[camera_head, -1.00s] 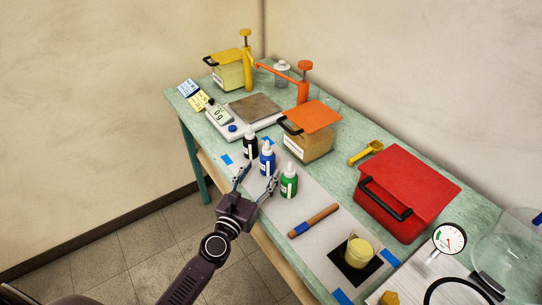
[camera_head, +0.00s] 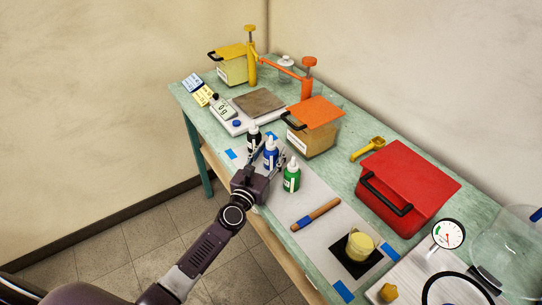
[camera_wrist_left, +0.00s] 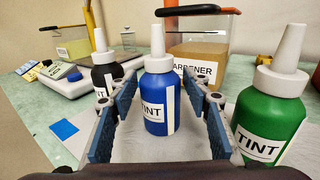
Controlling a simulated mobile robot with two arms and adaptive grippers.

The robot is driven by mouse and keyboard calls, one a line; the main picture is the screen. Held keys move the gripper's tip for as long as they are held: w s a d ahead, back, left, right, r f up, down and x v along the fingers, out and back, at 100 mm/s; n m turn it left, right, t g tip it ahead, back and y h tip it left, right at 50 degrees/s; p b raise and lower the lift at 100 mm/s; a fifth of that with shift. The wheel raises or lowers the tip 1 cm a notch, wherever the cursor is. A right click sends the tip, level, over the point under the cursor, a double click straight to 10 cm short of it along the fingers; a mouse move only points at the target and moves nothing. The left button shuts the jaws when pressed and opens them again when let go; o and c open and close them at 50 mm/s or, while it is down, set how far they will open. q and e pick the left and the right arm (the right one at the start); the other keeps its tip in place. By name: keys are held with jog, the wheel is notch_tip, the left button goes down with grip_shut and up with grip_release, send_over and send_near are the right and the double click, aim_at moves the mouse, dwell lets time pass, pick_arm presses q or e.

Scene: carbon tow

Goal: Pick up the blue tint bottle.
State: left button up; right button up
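The blue tint bottle (camera_head: 271,155) stands upright on the pale mat on the bench, between a black tint bottle (camera_head: 253,138) and a green tint bottle (camera_head: 292,177). In the left wrist view the blue bottle (camera_wrist_left: 158,90) stands centred between the two blue-padded fingers of my left gripper (camera_wrist_left: 160,122). The fingers are apart, with a visible gap on each side of the bottle. In the head view my left gripper (camera_head: 267,168) is at the bench's front edge, its fingers partly hidden among the bottles. My right gripper does not show.
The green bottle (camera_wrist_left: 270,110) stands close outside the right finger, and the black bottle (camera_wrist_left: 104,70) is just beyond the left finger. The hardener container (camera_head: 312,138) is behind them.

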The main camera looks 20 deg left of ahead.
pick_arm(q)
jog(key=c, duration=1)
pick_arm(e)
jog(key=shift+s, duration=0.3)
pick_arm(q)
jog(key=shift+r, duration=0.2)
pick_arm(e)
jog(key=shift+r, duration=0.1)
pick_arm(q)
jog(key=shift+r+p, duration=0.55)
jog(key=shift+p, duration=0.1)
notch_tip(320, 180, up, 19)
jog(key=p, duration=1.6)
jog(key=shift+f, duration=0.2)
pick_arm(e)
notch_tip(320, 180, up, 18)
jog(key=shift+w+f, duration=0.15)
jog(key=shift+f, duration=0.1)
jog(key=shift+a, duration=0.1)
pick_arm(q)
jog(key=o, duration=0.6)
jog(key=shift+c, duration=0.2)
jog(key=c, duration=0.4)
